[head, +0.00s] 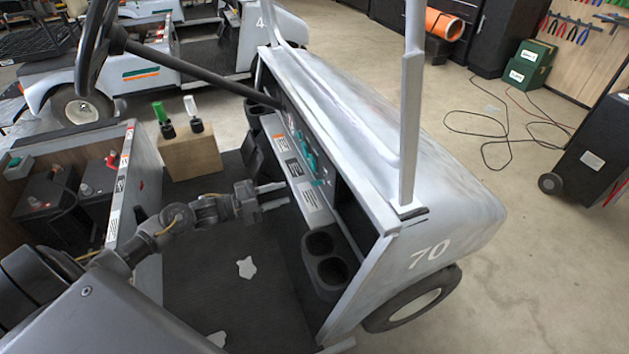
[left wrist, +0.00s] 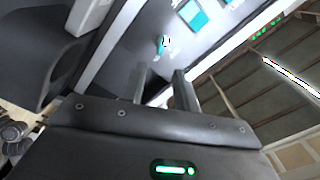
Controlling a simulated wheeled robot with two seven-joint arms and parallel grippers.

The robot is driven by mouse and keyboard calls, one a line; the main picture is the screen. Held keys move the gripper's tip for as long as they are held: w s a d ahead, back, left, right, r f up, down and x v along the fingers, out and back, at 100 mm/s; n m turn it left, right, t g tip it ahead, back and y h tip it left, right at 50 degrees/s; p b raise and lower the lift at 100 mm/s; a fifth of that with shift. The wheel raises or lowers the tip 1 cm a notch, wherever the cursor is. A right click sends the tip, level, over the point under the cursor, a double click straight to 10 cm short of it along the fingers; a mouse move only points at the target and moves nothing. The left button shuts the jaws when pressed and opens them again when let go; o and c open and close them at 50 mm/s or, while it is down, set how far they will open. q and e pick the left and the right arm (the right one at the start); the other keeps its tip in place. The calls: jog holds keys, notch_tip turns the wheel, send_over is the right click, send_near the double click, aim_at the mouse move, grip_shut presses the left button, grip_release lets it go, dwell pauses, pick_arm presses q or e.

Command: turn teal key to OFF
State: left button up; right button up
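A small teal key (head: 317,183) shows on the cart's dashboard panel (head: 312,195), below larger teal parts (head: 308,155). In the left wrist view the teal key (left wrist: 161,45) stands out from the panel, ahead of my fingers; its exact angle is too small to read. My left gripper (head: 274,196) is open and empty, a short way to the left of the panel, with its fingers pointing at it. In the left wrist view the two fingers (left wrist: 161,82) are spread, with nothing between them. My right gripper is not in view.
Two cup holders (head: 322,256) sit at the near end of the dashboard. A steering wheel (head: 95,45) and its column cross the upper left. A cardboard box (head: 190,157) stands on the cart floor. A roof post (head: 410,130) rises at the dashboard's right. The dark floor has free room.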

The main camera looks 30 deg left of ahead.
aim_at(312, 184)
pick_arm(q)
jog(key=x, duration=1)
jog(key=shift+w+a, duration=0.1)
grip_shut()
